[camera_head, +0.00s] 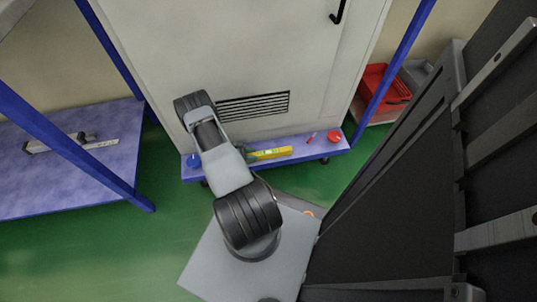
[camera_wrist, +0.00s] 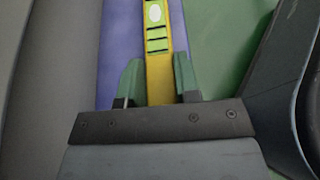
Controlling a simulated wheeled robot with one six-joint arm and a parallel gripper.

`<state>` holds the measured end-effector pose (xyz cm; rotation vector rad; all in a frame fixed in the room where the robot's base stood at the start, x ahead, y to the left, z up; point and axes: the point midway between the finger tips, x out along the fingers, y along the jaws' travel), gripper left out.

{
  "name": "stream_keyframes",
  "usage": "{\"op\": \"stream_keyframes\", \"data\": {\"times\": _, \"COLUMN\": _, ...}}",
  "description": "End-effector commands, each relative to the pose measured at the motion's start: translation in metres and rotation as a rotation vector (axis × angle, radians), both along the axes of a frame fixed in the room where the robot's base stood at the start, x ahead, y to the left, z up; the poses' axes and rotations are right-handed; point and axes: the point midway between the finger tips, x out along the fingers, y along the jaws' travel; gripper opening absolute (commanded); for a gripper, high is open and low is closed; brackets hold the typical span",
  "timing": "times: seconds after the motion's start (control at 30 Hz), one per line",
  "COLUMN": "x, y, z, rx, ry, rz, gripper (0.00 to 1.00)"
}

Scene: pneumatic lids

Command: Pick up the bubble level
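The bubble level is a yellow bar with a pale vial and dark marks. In the head view the bubble level (camera_head: 270,153) lies along the blue shelf at the foot of the grey cabinet; its left end is hidden behind my arm. In the wrist view the bubble level (camera_wrist: 157,30) runs lengthwise down to my gripper (camera_wrist: 157,75). The two green fingers stand apart, one on each side of the bar, very close to its edges. The right finger overlaps the bar's right edge. Whether they touch or press it is unclear.
The blue shelf (camera_head: 205,168) also holds a red round object (camera_head: 334,137), a small red item (camera_head: 311,137) and a blue item (camera_head: 193,160). The cabinet (camera_head: 270,60) rises behind it. Blue posts stand at both sides. Green floor (camera_head: 160,225) is open at left.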

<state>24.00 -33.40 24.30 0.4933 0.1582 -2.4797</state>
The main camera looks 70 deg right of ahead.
Motion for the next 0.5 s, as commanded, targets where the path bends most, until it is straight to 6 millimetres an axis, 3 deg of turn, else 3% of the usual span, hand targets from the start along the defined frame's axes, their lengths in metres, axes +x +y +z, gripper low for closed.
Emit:
{"op": "stream_keyframes", "data": {"times": 0.3, "x": 0.0001, "y": 0.0, "z": 0.0003, "rx": -0.001, "ry": 0.001, "rz": 0.0, "gripper": 0.0}}
{"op": "stream_keyframes", "data": {"times": 0.5, "x": 0.0002, "y": -0.0001, "z": 0.0011, "rx": 0.0, "ry": 0.0, "rz": 0.0, "gripper": 0.0}}
